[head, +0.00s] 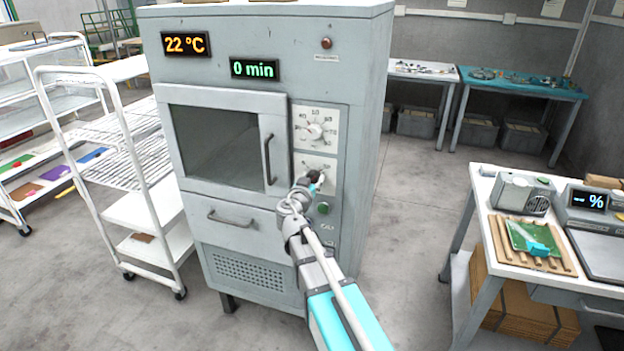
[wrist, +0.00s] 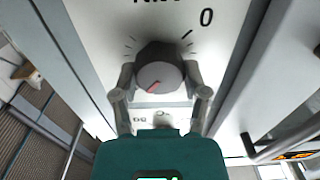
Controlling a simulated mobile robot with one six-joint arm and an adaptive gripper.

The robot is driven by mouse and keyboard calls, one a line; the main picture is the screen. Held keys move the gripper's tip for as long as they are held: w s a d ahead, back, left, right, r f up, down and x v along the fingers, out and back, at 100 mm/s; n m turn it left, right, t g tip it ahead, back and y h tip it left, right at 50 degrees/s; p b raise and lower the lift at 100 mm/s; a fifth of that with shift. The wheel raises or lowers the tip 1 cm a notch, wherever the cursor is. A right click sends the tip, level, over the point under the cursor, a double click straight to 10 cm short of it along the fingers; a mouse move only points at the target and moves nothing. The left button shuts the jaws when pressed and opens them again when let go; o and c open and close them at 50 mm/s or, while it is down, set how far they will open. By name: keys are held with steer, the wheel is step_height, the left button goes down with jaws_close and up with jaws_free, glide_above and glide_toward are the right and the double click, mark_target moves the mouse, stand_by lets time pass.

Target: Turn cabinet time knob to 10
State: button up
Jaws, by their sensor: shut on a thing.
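The grey cabinet (head: 235,130) stands upright in the middle of the head view. Its green display (head: 254,69) reads 0 min. The time knob (wrist: 160,72) is a dark round knob with a grey face and a red pointer mark, which lies toward the lower left of the face in the wrist view. A printed 0 shows at the upper right of the dial. My gripper (wrist: 160,80) is shut on the knob, one finger on each side. In the head view my gripper (head: 314,179) covers most of the knob on the lower dial plate (head: 318,162).
The light temperature knob (head: 315,131) sits just above, and its orange display (head: 186,44) reads 22 °C. A green button (head: 323,208) is just below. The door handle (head: 269,159) stands out to the left. A white rack (head: 133,170) is at left, a worktable (head: 485,187) at right.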

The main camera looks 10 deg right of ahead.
steer(key=shift+m, duration=0.6)
steer(key=o, duration=1.1)
steer(key=shift+o, duration=0.2)
steer(key=shift+s, duration=0.1)
steer(key=v, duration=1.1)
steer(key=shift+s+a, duration=0.25)
steer(key=shift+s, duration=0.1)
